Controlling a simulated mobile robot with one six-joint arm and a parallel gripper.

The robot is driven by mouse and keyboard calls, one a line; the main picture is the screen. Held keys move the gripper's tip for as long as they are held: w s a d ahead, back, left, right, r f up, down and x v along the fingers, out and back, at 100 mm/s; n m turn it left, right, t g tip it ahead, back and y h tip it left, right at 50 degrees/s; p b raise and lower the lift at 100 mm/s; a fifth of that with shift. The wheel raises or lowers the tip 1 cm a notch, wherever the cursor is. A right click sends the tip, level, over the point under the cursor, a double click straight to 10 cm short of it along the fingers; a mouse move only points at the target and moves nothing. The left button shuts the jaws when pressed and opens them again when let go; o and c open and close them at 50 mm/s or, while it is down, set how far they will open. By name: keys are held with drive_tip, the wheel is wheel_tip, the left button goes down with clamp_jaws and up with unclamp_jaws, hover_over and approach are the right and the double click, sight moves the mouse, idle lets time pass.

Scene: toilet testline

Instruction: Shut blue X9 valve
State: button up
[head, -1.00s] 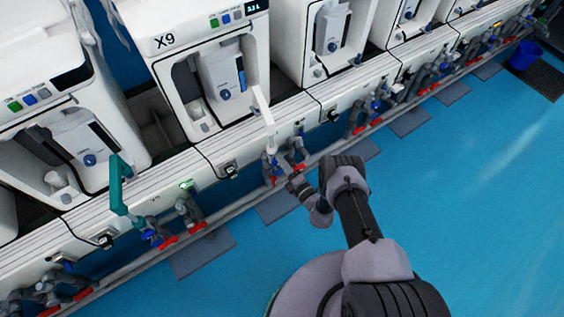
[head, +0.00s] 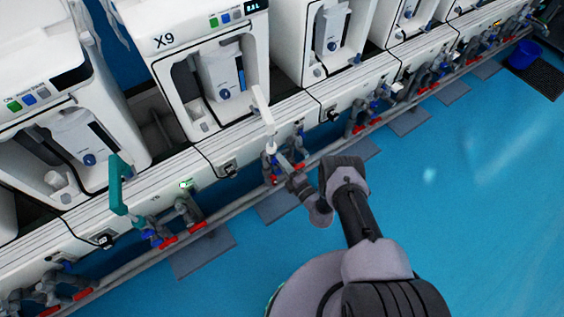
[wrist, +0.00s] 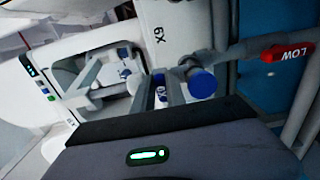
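The X9 machine (head: 163,42) stands at upper centre in the head view. Below its front panel is a cluster of grey pipes with a blue valve (head: 275,160) and red handles. My gripper (head: 287,166) is at this cluster, close to the blue valve. In the wrist view, a round blue part (wrist: 201,83) on a grey pipe is just right of my gripper's two pale fingers (wrist: 160,90). Some blue shows between the fingers. I cannot tell whether they touch or hold it.
A red handle marked LOW (wrist: 287,52) sticks out at right in the wrist view. A teal handle (head: 118,185) and another valve cluster (head: 175,228) are to the left in the head view.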

drive_tip(key=o, duration=0.4)
drive_tip(key=shift+o, duration=0.2)
drive_tip(key=p+v, duration=0.2)
drive_tip(key=v, duration=1.5)
drive_tip(key=shift+s+d, duration=0.2)
